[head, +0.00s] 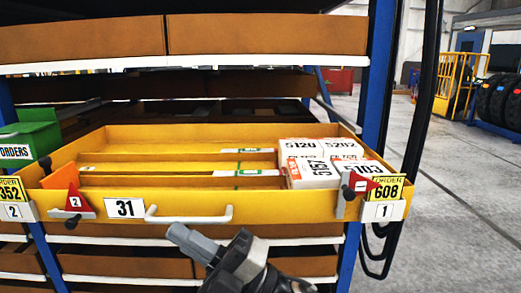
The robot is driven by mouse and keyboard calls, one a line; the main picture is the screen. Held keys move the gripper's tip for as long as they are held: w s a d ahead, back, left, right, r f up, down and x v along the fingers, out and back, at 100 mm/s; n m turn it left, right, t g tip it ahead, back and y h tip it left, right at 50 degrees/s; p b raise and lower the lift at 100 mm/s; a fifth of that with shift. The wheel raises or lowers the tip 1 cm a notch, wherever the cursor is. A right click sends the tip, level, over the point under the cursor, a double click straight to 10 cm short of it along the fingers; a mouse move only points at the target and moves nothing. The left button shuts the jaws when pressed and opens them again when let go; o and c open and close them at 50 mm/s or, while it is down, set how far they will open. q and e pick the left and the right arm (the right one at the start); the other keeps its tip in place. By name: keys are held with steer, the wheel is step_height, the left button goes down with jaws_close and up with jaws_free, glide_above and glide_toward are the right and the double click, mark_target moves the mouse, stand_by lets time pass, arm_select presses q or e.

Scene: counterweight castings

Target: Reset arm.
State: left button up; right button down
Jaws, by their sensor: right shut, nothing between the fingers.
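My right gripper (183,237) is low in the middle of the head view, just below and in front of the drawer handle. Its grey fingers are shut and empty, pointing up and left, and they look apart from the handle. My left gripper is not in view. A yellow drawer (275,206), labelled 31, is pulled out of the shelf. Its white handle (188,219) is on the front face. White boxes with numbers (302,150) fill the right end of the drawer.
Yellow order tags 352 (12,189) and 608 (387,188) sit at the drawer's front corners. A green bin (30,137) is at left. A blue rack post (377,75) and hanging black hoses (425,100) stand at right. Open floor (455,200) lies beyond.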

steer(key=d+f+m+t+h, duration=1.2)
steer(key=d+f+m+h, duration=0.55)
steer(key=m, duration=0.75)
steer(key=s+d+f+m+g+h, duration=0.1)
steer(key=s+d+f+m+g, duration=0.2)
steer(key=s+f, duration=0.3)
steer(key=s+d+f+m+g+h, duration=0.2)
steer(key=s+f, duration=0.4)
steer(key=f, duration=0.3)
steer(key=shift+d+m+g, duration=0.4)
steer(key=shift+d+m, duration=0.2)
steer(key=shift+d, duration=0.4)
